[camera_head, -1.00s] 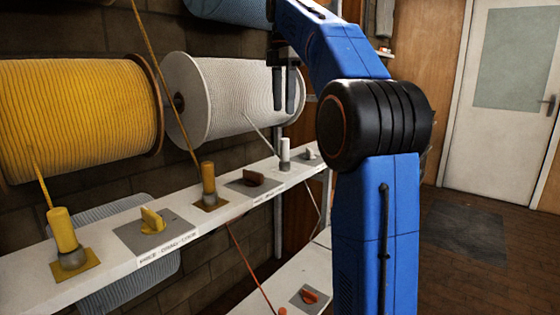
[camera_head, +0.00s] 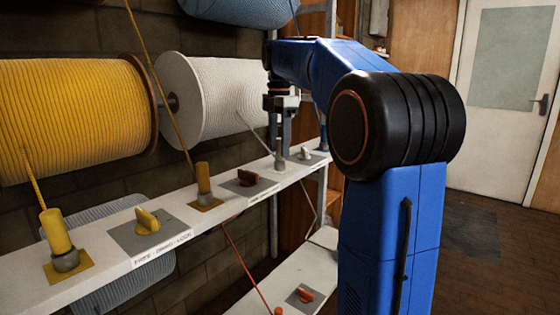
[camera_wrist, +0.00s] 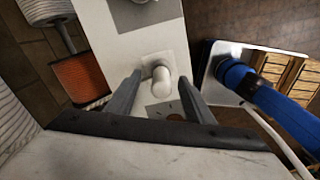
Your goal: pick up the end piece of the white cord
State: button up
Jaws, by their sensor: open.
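The end piece of the white cord (camera_wrist: 161,83) is a white rounded peg standing upright in a mount on the shelf, seen nearly from above in the wrist view. In the head view the end piece (camera_head: 279,155) is mostly hidden by my fingers. The white cord (camera_head: 255,133) runs down to it from the white spool (camera_head: 225,95). My gripper (camera_head: 282,148) points down over the peg and is open. In the wrist view its fingers (camera_wrist: 160,79) lie on either side of the peg, with a gap visible. I cannot tell whether either finger touches it.
A blue end piece (camera_head: 324,139) stands close right of my gripper. A yellow spool (camera_head: 75,118) hangs left.

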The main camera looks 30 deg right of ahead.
aim_at(280, 160)
jog(key=shift+s+f, duration=0.1)
jog(key=shift+f, duration=1.8)
jog(key=shift+c, duration=0.6)
grip_shut()
jog(key=shift+d, duration=0.1)
notch_tip(280, 160, up, 10)
jog(key=shift+r, duration=0.1)
